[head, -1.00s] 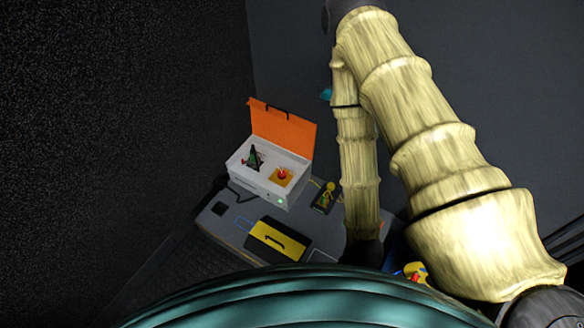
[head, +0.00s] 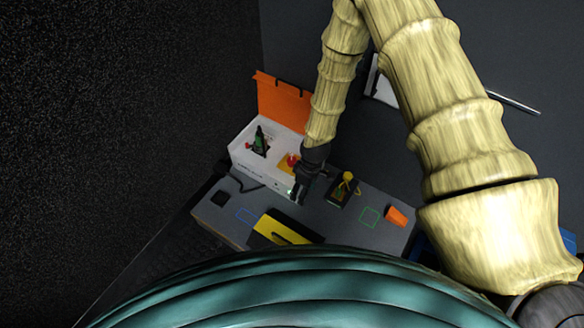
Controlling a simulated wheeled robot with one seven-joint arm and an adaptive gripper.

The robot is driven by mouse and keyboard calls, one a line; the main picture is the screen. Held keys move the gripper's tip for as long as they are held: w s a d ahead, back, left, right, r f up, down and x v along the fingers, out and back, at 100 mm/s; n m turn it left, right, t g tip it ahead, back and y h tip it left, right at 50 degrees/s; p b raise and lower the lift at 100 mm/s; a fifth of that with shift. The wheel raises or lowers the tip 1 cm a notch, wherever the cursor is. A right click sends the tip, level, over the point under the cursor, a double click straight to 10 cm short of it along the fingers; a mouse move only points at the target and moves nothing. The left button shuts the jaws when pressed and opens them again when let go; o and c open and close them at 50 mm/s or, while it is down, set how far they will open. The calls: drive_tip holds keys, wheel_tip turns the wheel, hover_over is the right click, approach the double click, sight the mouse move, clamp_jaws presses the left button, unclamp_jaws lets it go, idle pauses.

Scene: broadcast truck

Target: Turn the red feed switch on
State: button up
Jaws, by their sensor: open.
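A white box (head: 243,158) with a raised orange lid (head: 283,101) stands at the back of the grey table. On its top a red round knob (head: 292,160) sits on a yellow plate, partly behind my arm. I cannot tell for certain which red part is the feed switch. My gripper (head: 297,196) is open and points down by the box's front right corner, near a small green light (head: 290,191). Its fingertips are small and dark; contact cannot be told.
A black block with a yellow knob (head: 347,177) stands just right of my gripper.

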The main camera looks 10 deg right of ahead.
drive_tip(key=w+f+n+b, duration=0.2)
drive_tip(key=w+n+b, duration=0.25)
drive_tip(key=w, duration=0.75)
wheel_tip(320, 180, up, 2)
drive_tip(key=n+h+b, duration=0.2)
drive_tip(key=b, duration=0.3)
hover_over(292, 160)
wheel_tip(292, 160, down, 10)
drive_tip(key=shift+f+b, duration=0.2)
drive_tip(key=shift+b, duration=0.8)
drive_tip(key=c, duration=1)
